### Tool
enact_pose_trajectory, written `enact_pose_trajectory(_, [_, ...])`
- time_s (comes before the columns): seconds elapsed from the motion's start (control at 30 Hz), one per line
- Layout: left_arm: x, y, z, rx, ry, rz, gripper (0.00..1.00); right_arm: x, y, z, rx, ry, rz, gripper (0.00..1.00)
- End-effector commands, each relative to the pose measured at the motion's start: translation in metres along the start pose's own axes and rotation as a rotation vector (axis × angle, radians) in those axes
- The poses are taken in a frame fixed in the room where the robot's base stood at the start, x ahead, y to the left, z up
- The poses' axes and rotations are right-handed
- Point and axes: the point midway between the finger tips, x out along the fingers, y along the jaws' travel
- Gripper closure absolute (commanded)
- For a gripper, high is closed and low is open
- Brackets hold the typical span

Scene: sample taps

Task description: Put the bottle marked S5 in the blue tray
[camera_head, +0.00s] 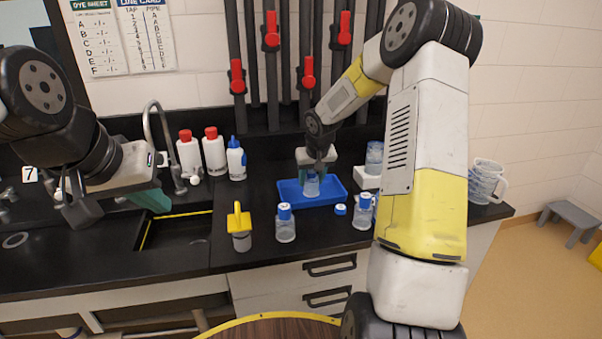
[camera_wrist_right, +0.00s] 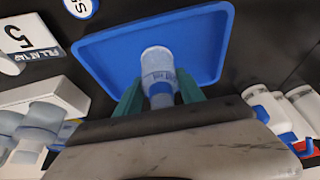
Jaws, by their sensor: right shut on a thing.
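The blue tray (camera_head: 335,199) lies on the black counter; it also shows in the right wrist view (camera_wrist_right: 105,50). My right gripper (camera_head: 314,172) is over the tray, its teal fingers shut on a clear bottle (camera_wrist_right: 157,66). The bottle is upright within the tray's outline in the head view (camera_head: 312,188); I cannot tell whether it touches the floor. Its label is too unclear to read. A loose round cap (camera_wrist_right: 80,7), apparently marked S5, lies beside the tray, also in the head view (camera_head: 340,210). My left gripper (camera_head: 115,205) hangs by the sink, opening unclear.
Blue-capped bottles stand in front of the tray (camera_head: 285,225) and to its right (camera_head: 362,212). A yellow-topped container (camera_head: 240,228) stands near the counter's front. White bottles (camera_head: 213,152) stand behind left. A white block (camera_head: 367,178) carries glassware. A measuring jug (camera_head: 486,182) is far right.

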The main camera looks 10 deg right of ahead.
Motion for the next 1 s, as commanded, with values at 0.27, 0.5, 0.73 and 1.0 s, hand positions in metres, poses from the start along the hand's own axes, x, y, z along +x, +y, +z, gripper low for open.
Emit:
enact_pose_trajectory(0.27, [0.000,0.000,0.000,0.000,0.000,0.000,1.00,0.002,0.000,0.001,0.000,-0.001,0.000,0.32])
enact_pose_trajectory(0.5, [0.000,0.000,0.000,0.000,0.000,0.000,1.00,0.001,0.000,0.000,0.001,0.000,0.000,0.32])
enact_pose_trajectory(0.73, [0.000,0.000,0.000,0.000,0.000,0.000,1.00,-0.028,0.001,-0.002,0.003,0.004,0.002,0.32])
enact_pose_trajectory(1.0, [0.000,0.000,0.000,0.000,0.000,0.000,1.00,-0.086,0.001,-0.001,0.002,0.003,0.003,0.32])
